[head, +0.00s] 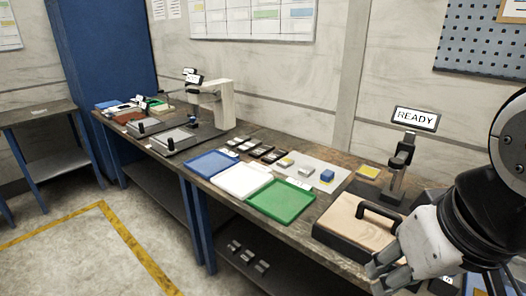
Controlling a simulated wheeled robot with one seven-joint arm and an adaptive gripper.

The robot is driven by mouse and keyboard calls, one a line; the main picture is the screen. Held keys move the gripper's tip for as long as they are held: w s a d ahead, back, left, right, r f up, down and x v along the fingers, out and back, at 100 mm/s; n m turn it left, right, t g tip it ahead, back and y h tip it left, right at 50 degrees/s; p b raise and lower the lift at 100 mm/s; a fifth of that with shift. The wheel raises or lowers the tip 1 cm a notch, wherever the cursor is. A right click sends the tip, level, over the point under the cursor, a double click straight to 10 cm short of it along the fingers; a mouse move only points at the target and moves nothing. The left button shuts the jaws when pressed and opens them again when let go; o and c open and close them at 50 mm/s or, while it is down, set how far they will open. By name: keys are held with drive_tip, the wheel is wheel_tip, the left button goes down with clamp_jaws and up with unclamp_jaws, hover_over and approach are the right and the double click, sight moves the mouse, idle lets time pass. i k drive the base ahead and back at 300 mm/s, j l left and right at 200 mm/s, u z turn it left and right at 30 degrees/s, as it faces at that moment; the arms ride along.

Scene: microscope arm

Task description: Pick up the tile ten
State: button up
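My gripper (378,276) is at the lower right, in front of the wooden-topped case and well away from the small tiles. Its fingers are partly cut off, and I cannot tell whether they are open or shut. Several small dark and silver tiles (266,151) stand in a row on the bench behind the trays. The markings are too small to read, so I cannot tell which one is tile ten.
On the bench (333,200) lie a blue tray (207,163), a white tray (240,181) and a green tray (282,203). A wooden-topped case (345,222) with a black handle is near my gripper. A READY sign (415,120) stands behind it. Several small blocks (248,256) lie on the lower shelf.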

sight(285, 162)
drive_tip(key=i+j+z, duration=0.15)
drive_tip(key=i+j, duration=0.15)
drive_tip(key=i+j+z, duration=0.25)
drive_tip(key=i+j, duration=0.25)
drive_tip(key=j, duration=0.15)
drive_tip(key=i+j+z, duration=0.15)
drive_tip(key=j, duration=0.2)
drive_tip(key=i+j+z, duration=0.15)
drive_tip(key=i+j, duration=0.15)
drive_tip(key=i+j+z, duration=0.15)
drive_tip(key=j, duration=0.3)
drive_tip(key=i+j+z, duration=0.15)
drive_tip(key=j, duration=0.3)
drive_tip(key=i+j+z, duration=0.1)
drive_tip(key=j, duration=0.35)
drive_tip(key=i, duration=0.1)
